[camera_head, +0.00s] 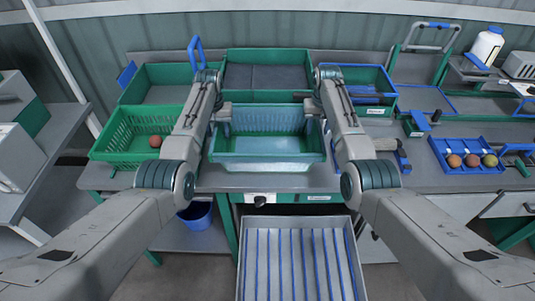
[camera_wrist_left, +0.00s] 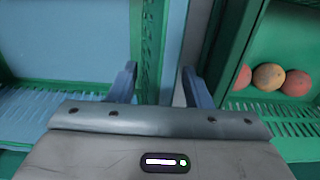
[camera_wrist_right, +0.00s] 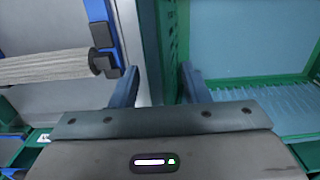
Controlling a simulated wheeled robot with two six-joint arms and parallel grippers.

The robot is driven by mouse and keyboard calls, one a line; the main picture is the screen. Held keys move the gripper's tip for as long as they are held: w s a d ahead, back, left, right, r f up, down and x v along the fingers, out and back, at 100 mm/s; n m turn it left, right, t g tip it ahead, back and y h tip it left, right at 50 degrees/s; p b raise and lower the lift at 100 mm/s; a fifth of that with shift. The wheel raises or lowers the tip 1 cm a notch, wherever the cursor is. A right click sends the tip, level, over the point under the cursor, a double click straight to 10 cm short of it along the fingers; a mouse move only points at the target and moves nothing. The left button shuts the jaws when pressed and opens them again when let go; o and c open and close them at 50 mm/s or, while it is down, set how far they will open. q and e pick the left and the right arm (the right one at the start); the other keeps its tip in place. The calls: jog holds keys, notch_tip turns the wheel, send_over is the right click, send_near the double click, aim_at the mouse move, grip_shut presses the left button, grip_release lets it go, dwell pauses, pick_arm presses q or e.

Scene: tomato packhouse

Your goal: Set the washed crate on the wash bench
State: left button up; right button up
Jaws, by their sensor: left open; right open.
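The washed crate (camera_head: 267,164) is green with a pale blue inside. It appears upright and empty near the front of the grey wash bench (camera_head: 220,181), in the middle of the head view. My left gripper (camera_head: 222,122) is at its left wall. In the left wrist view the open fingers (camera_wrist_left: 160,88) stand on either side of the green wall (camera_wrist_left: 150,45). My right gripper (camera_head: 314,112) is at its right wall. In the right wrist view the open fingers (camera_wrist_right: 155,90) stand around the wall (camera_wrist_right: 173,40). Contact with the walls cannot be told.
A green crate (camera_head: 112,134) with a reddish fruit stands close on the left. More green crates (camera_head: 267,56) stand behind. A blue tray (camera_head: 466,168) with several fruits is to the right. A grey tray with blue ribs (camera_head: 240,270) lies below the bench front.

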pick_arm(q)
notch_tip(320, 180, up, 11)
jog(key=shift+r, duration=0.15)
pick_arm(e)
jog(key=shift+r, duration=0.15)
pick_arm(q)
jog(key=shift+r, duration=0.25)
pick_arm(e)
notch_tip(320, 180, up, 12)
dwell(0.5)
